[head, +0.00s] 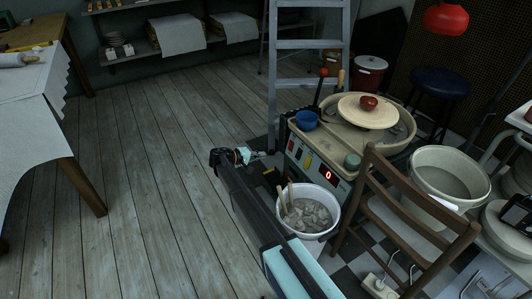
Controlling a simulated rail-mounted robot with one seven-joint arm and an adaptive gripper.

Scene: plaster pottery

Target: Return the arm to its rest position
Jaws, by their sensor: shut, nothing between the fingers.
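My arm (256,215) reaches up from the bottom middle, dark with pale blue parts, and bends at a joint left of the pottery wheel. My gripper (262,155) is small in this view, near the left front corner of the wheel's control panel. Its fingers are shut with nothing held between them. I cannot tell whether it touches the panel.
A pottery wheel (340,138) carries a small red pot (369,103) on its disc, with a blue bowl (306,120) beside it. A bucket of clay (309,212), a wooden chair (402,205) and a ladder (309,44) stand nearby. The floor at left is clear.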

